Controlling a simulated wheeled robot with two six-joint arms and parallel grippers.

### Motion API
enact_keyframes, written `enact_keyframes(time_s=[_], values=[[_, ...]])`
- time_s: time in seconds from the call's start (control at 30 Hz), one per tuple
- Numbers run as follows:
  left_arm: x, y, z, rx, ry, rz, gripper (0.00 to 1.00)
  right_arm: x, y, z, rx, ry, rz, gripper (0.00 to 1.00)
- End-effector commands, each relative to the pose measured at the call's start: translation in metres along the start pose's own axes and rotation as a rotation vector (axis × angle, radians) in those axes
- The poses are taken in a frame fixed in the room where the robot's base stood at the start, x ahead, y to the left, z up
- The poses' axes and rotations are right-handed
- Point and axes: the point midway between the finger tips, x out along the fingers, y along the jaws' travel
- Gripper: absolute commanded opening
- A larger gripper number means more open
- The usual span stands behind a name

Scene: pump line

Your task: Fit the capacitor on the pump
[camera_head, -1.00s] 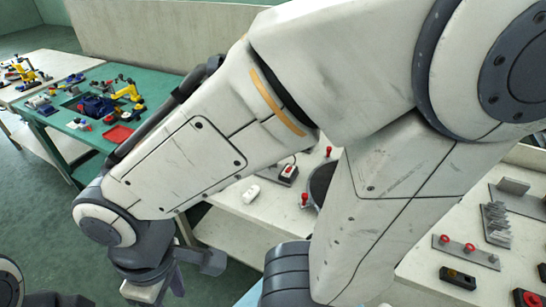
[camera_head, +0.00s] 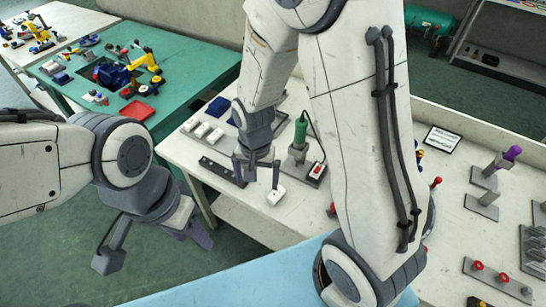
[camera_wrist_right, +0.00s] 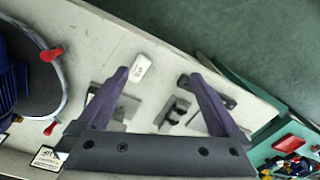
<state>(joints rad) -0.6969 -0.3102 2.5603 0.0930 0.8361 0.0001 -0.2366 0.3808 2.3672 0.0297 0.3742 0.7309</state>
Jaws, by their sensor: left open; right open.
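A small white block (camera_head: 276,196), which may be the capacitor, lies on the cream bench. It also shows in the right wrist view (camera_wrist_right: 140,68), with small dark marks on its face. My right gripper (camera_head: 258,178) is open and empty above the bench. One fingertip appears beside the white block, and the block is not between the fingers. A blue body (camera_wrist_right: 6,82), probably the pump, stands on a dark round plate at the left of the right wrist view. My right arm hides that area in the head view. My left gripper (camera_head: 154,250) is open and empty, off the bench's front.
Several white pieces (camera_head: 202,130) lie at the bench's left end, near a dark rail with holes (camera_head: 222,171). A green-handled tool (camera_head: 300,134) stands nearby. Red knobs (camera_wrist_right: 51,54) stick out around the round plate. A green table (camera_head: 190,60) stands beyond.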

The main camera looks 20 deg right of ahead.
Motion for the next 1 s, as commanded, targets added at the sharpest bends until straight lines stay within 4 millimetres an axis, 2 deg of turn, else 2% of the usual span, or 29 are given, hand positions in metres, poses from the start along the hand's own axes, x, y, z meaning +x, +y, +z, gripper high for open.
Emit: enact_keyframes(time_s=[0.03, 0.1, 0.3, 0.57, 1.0], values=[[-0.012, 0.001, -0.001, 0.0, 0.0, 0.0, 0.5, 0.009, 0.01, -0.014, 0.115, -0.008, 0.013, 1.0], [-0.018, 0.001, -0.001, 0.0, 0.0, 0.0, 0.5, 0.025, 0.02, -0.029, 0.253, -0.007, 0.018, 1.0], [-0.026, 0.002, -0.001, 0.0, 0.0, 0.0, 0.5, 0.055, 0.04, -0.051, 0.479, -0.002, 0.022, 1.0], [-0.021, 0.002, -0.001, 0.0, 0.0, 0.0, 0.5, 0.066, 0.043, -0.053, 0.514, -0.001, 0.022, 1.0], [0.005, 0.0, 0.0, 0.001, 0.0, 0.0, 0.5, 0.094, 0.043, -0.053, 0.51, -0.001, 0.022, 1.0]])
